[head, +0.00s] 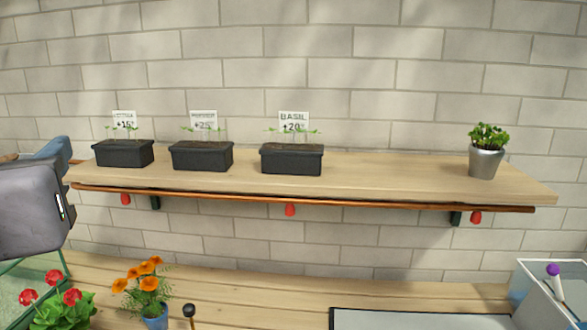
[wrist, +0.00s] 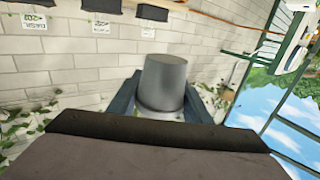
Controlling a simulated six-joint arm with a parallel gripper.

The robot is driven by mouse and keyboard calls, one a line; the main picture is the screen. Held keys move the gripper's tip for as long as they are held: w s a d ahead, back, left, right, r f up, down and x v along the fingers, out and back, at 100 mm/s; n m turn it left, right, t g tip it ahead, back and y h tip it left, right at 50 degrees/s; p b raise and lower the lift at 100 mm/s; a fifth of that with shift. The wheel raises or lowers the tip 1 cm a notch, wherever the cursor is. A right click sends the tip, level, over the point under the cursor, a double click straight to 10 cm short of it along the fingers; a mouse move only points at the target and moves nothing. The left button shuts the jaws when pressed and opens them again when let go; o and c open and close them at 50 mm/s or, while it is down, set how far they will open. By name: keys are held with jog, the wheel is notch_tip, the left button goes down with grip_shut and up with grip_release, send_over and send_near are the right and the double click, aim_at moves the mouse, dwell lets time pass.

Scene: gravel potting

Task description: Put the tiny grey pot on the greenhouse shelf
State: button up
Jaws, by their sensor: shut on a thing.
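A small plain grey pot (wrist: 165,82) is between the two blue-grey fingers of my gripper (wrist: 164,98) in the wrist view, and the gripper is shut on it. The wrist picture is turned over, so the pot's narrow end points up in it. In the head view my gripper (head: 50,150) is at the left edge, beside the left end of the wooden greenhouse shelf (head: 390,175). The held pot cannot be made out there. Another grey pot (head: 486,162), with a leafy green plant, stands upright near the shelf's right end.
Three black planters (head: 124,153) (head: 202,156) (head: 292,159) with label cards stand on the left half of the shelf. A wide bare stretch lies between the basil planter and the plant pot. Red and orange flowers (head: 145,288) stand below on the bench (head: 240,290).

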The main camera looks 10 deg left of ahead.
notch_tip(320, 180, up, 5)
jog(key=w+d+r+m+t+h+p, duration=0.1)
jog(key=w+d+r+m+h+p, duration=0.2)
jog(key=w, duration=0.5)
jog(key=w+d+r+m+t+h+p, duration=0.1)
jog(key=w+d+r+h+p, duration=0.2)
jog(key=w, duration=0.5)
jog(key=w+d+r+m+h+p, duration=0.2)
jog(key=w+d+h+p, duration=0.2)
jog(key=w+d+p, duration=0.95)
jog(key=w+d+f+m+h+p, duration=0.25)
jog(key=w+d, duration=0.85)
jog(key=d, duration=0.6)
jog(key=w+d+f+m+h+p, duration=0.1)
jog(key=d+f+p, duration=0.15)
jog(key=d, duration=0.45)
jog(key=d+f+m+h+p, duration=0.1)
jog(key=d+f+h, duration=0.15)
jog(key=d, duration=0.45)
jog(key=shift+n+y, duration=0.25)
jog(key=shift+y, duration=0.15)
jog(key=f, duration=0.5)
jog(key=shift+a+f, duration=0.25)
jog(key=shift+a, duration=0.1)
jog(key=shift+f+p, duration=1.05)
jog(key=shift+f, duration=3.95)
